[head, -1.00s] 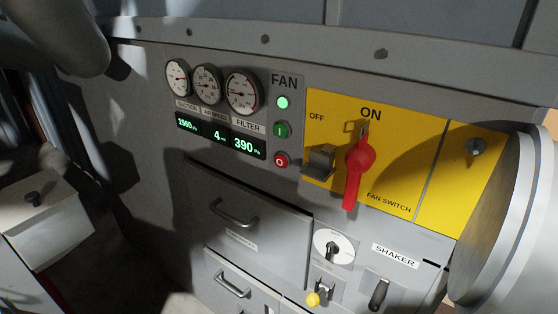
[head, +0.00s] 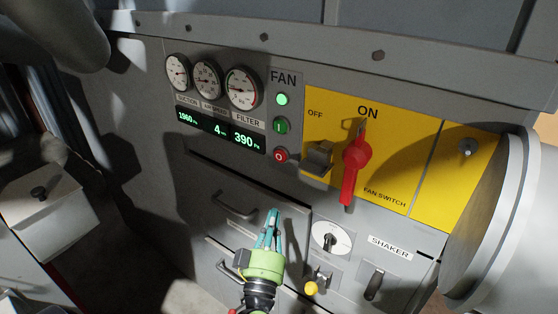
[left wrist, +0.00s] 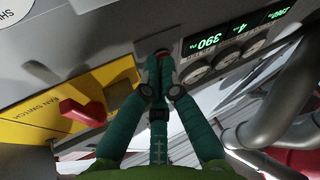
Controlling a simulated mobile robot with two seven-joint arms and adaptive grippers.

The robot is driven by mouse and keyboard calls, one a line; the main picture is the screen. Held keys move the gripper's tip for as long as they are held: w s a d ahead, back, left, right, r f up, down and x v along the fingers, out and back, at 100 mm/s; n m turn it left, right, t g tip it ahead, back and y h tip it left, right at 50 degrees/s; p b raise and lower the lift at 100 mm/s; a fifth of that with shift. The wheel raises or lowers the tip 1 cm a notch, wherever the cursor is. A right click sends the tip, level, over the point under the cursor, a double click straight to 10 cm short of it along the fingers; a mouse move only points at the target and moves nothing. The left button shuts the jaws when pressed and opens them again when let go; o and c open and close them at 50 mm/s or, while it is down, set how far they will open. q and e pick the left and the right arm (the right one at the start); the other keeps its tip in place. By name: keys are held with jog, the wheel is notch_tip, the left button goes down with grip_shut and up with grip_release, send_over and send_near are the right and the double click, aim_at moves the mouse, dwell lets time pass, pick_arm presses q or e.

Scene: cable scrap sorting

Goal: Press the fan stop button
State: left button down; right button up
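The red stop button (head: 281,156), marked O, is at the bottom of the FAN column on the grey panel. Above it are the green start button (head: 281,126) and a lit green lamp (head: 282,99). My left gripper (head: 272,213), with teal fingers and a lime-green body, is below the stop button in the head view, apart from it in the picture. Its fingers are brought together, with nothing seen between them. My right gripper is not in view.
The yellow fan switch plate (head: 320,115) with a red handle (head: 353,165) is right of the buttons. Drawers with handles (head: 233,206) lie below. Gauges (head: 243,87) and a green display (head: 221,133) are left. A large round duct (head: 495,220) stands at right.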

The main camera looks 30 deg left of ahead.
aim_at(280, 156)
pick_arm(q)
jog(key=s+a+r+n+y, duration=0.4)
jog(key=r+n+y, duration=0.1)
jog(key=r, duration=0.5)
jog(key=shift+g+y, duration=0.4)
jog(key=shift+w, duration=0.15)
jog(key=w, duration=0.8)
jog(key=shift+w+d+b, duration=0.3)
jog(key=shift+w, duration=0.05)
dwell(0.4)
jog(key=shift+w, duration=0.4)
